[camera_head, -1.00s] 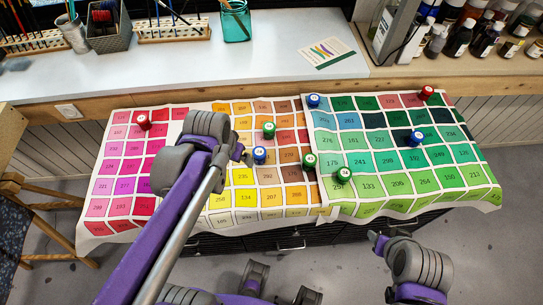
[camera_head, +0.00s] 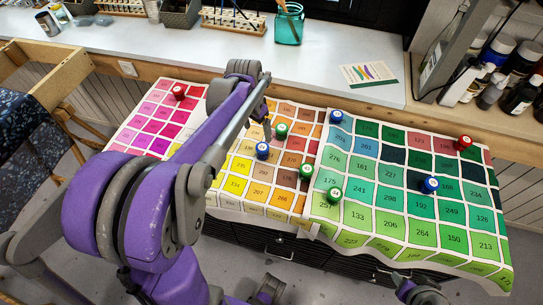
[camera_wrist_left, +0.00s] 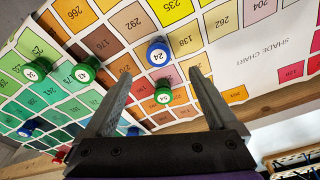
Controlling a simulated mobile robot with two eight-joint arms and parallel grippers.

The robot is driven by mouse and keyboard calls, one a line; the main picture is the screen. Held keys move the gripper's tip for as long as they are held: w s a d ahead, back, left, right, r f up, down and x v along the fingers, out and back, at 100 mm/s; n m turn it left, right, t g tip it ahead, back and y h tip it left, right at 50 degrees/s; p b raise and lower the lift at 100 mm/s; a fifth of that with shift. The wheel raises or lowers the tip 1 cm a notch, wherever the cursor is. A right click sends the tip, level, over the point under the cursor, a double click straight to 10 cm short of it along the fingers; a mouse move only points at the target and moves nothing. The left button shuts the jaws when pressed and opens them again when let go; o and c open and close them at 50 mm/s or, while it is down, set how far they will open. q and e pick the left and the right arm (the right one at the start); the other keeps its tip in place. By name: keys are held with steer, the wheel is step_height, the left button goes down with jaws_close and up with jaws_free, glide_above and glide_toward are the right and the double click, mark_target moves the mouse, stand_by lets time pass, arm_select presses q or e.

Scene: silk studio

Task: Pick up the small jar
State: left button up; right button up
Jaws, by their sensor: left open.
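Several small jars with white number labels stand on the colour chart. Near my left gripper (camera_head: 267,122) are a green jar (camera_head: 281,130) and a blue jar (camera_head: 262,150). In the left wrist view, the open, empty fingers (camera_wrist_left: 155,88) have the green jar (camera_wrist_left: 163,91) in the gap between them, with the blue jar (camera_wrist_left: 158,53) just beyond. I cannot tell how far the tips are above the chart. Two more green jars (camera_head: 306,171) (camera_head: 334,195) stand to the right. My right arm (camera_head: 422,291) shows only at the bottom edge; its jaws are unclear.
The chart (camera_head: 232,205) covers a low cabinet. More jars stand on it: blue ones (camera_head: 336,117) (camera_head: 430,184) and red ones (camera_head: 179,92) (camera_head: 464,142). Behind is a counter (camera_head: 190,58) with a teal jar (camera_head: 289,24) and a card (camera_head: 368,74).

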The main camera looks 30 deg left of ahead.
arm_select(q)
glide_above(262, 147)
steer(key=f, duration=0.5)
steer(key=shift+s+a+f, duration=0.25)
steer(key=shift+s+a, duration=0.05)
steer(key=shift+s, duration=0.1)
steer(key=f, duration=0.3)
steer(key=w+f, duration=0.1)
steer(key=f, duration=0.1)
steer(key=shift+d+f+b, duration=0.3)
steer(key=shift+d, duration=0.05)
steer(key=shift+s, duration=0.1)
jaws_close()
